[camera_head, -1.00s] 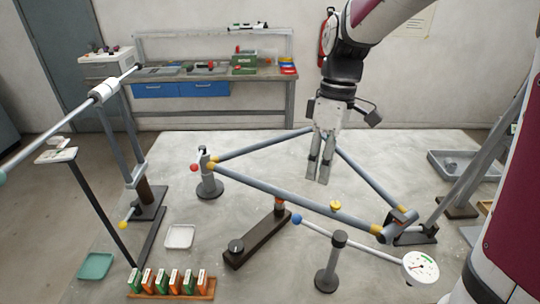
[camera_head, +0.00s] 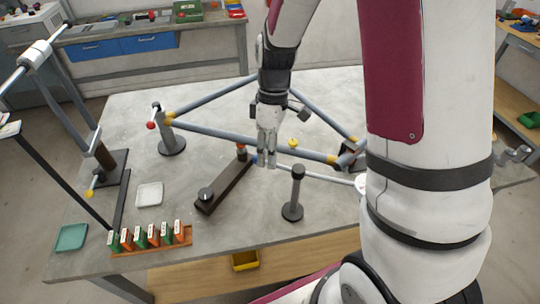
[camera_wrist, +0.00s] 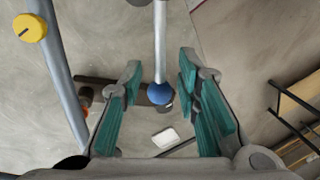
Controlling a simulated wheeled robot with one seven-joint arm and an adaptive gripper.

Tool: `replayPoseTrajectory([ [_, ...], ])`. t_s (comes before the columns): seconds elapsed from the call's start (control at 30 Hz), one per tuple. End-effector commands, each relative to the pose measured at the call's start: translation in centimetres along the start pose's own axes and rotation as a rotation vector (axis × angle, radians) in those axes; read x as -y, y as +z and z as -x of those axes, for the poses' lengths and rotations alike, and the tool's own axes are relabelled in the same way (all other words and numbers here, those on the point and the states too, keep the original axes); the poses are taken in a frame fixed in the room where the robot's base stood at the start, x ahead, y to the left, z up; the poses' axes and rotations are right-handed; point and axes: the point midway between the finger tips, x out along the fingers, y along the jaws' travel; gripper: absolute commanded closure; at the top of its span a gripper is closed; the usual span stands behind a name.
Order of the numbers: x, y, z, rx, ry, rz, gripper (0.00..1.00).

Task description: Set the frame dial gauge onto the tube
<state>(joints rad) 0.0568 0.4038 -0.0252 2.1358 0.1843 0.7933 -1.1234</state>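The frame dial gauge is a thin pale rod (camera_head: 318,176) with a blue ball end (camera_head: 256,160). Its round dial (camera_head: 360,186) is mostly hidden behind my arm. The rod crosses the dark upright post (camera_head: 297,188); the contact is unclear. My gripper (camera_head: 266,164) points down close to the ball end. In the wrist view my gripper (camera_wrist: 160,108) is open, with the blue ball (camera_wrist: 160,92) and rod (camera_wrist: 160,45) showing between its teal fingers. The grey-blue frame tube (camera_head: 230,138), with a yellow knob (camera_head: 292,143), runs behind the gripper.
A dark bar (camera_head: 222,189) with a round knob lies left of the post. A rack of green and orange blocks (camera_head: 150,238), a white tray (camera_head: 149,195) and a teal tray (camera_head: 71,238) sit at front left. A red-tipped stand (camera_head: 172,145) holds the frame's left corner.

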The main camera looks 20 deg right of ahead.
Motion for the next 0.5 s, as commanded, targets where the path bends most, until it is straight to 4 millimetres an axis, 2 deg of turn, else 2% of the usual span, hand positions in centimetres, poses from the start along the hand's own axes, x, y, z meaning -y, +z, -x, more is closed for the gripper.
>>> replayPoseTrajectory([
  [0.2,0.03,0.02,-1.31,0.0,0.0,0.0,0.7],
  [0.47,-0.01,0.01,-1.38,0.0,0.001,0.0,0.7],
  [0.5,-0.01,0.01,-1.37,0.0,0.001,0.0,0.79],
])
